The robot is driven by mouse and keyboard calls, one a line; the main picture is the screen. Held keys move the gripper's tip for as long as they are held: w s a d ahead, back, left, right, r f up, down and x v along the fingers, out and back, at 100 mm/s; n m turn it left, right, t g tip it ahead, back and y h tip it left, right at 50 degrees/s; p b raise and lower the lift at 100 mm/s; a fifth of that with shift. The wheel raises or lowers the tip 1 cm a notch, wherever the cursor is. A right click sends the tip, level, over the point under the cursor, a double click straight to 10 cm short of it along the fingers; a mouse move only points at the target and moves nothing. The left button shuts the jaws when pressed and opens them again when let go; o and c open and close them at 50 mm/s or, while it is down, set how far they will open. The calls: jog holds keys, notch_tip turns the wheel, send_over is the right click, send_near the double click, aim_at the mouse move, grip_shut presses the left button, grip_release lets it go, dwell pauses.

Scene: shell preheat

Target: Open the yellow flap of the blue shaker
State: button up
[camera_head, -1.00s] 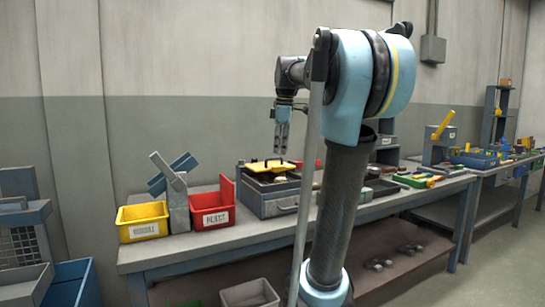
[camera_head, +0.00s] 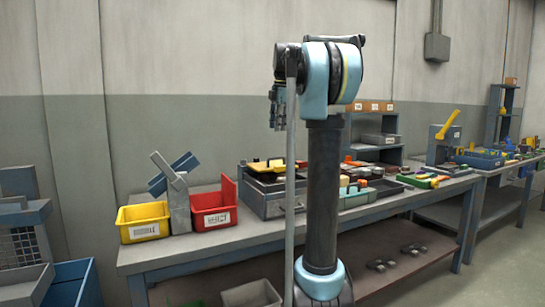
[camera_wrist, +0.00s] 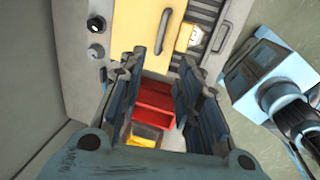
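A grey-blue box (camera_head: 262,205) stands on the bench; I take it to be the shaker. Its yellow flap (camera_head: 262,165) lies flat on top, partly hidden behind my arm in the head view. In the wrist view the yellow flap (camera_wrist: 131,35) with a dark handle (camera_wrist: 163,31) fills the top middle, beside black and silver knobs. My gripper (camera_head: 278,108) hangs above the box, apart from the flap. In the wrist view my gripper (camera_wrist: 160,70) has its fingers spread, with nothing held between them.
A yellow bin (camera_head: 143,222) and a red bin (camera_head: 213,208) stand left of the box. A grey stand with a crossed blue bar (camera_head: 175,180) rises between them. Trays with parts (camera_head: 360,190) lie to the right, before a small shelf (camera_head: 375,130). Bench front is partly clear.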

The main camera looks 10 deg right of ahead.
aim_at(275, 158)
jog(key=f, duration=0.4)
jog(key=w+f, duration=0.1)
jog(key=f, duration=0.4)
jog(key=w+f, duration=0.1)
jog(key=f, duration=0.3)
jog(key=shift+w+a+f, duration=0.2)
jog(key=shift+w+a, duration=0.05)
jog(key=shift+a, duration=0.15)
jog(key=shift+c, duration=0.5)
